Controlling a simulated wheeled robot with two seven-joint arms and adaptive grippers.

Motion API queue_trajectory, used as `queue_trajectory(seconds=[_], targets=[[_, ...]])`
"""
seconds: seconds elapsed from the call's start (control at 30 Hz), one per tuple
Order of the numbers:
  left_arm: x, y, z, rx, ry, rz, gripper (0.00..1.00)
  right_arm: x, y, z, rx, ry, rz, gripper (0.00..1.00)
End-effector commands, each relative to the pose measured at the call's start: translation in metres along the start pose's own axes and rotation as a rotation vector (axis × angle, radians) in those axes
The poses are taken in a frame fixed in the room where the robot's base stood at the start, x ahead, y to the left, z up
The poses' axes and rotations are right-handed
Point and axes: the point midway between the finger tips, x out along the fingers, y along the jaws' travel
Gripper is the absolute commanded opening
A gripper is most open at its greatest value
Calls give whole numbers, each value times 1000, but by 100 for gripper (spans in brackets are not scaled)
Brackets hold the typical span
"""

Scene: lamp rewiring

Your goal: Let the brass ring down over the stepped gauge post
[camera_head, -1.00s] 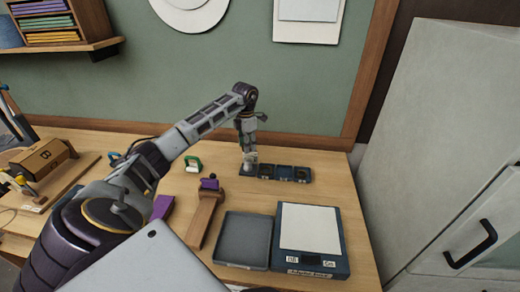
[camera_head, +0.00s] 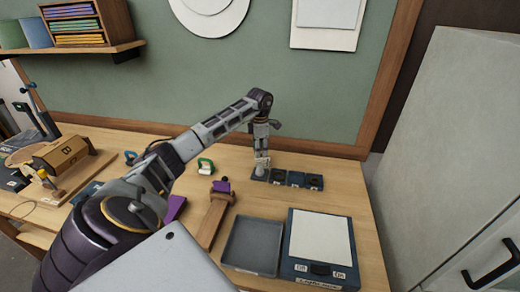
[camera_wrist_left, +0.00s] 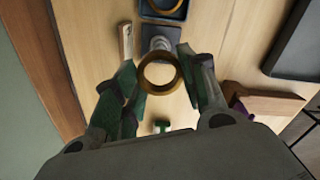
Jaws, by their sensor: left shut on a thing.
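The brass ring (camera_wrist_left: 146,80) sits between the green-padded fingers of my left gripper (camera_wrist_left: 161,72) in the left wrist view. The gripper is shut on it. The grey stepped gauge post (camera_wrist_left: 155,38) shows just beyond the ring, on a dark square base; its lower part is partly hidden by the ring. I cannot tell whether the ring is around the post or still apart from it. In the head view my left gripper (camera_head: 262,162) points down over the left end of a row of dark trays (camera_head: 295,179); the ring is too small to make out there. My right gripper is not in view.
Another brass-coloured ring (camera_wrist_left: 163,8) lies in the neighbouring dark tray. A wooden piece with a purple top (camera_head: 216,212), a grey tray (camera_head: 253,246) and a white-topped device (camera_head: 320,240) stand nearer. A green-handled item (camera_head: 205,166) lies left of the gripper.

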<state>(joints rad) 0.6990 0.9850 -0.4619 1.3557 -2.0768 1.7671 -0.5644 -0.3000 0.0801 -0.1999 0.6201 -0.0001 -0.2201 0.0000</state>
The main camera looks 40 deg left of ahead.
Motion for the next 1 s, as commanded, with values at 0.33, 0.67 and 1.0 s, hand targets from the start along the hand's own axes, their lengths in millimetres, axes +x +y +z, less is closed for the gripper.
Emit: queue_trajectory(seconds=[0.33,0.67,1.0], targets=[[18,0,0,0,0,-1,22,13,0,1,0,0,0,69],[38,0,0,0,0,-1,22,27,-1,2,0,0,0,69],[56,0,0,0,1,0,22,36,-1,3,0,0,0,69]])
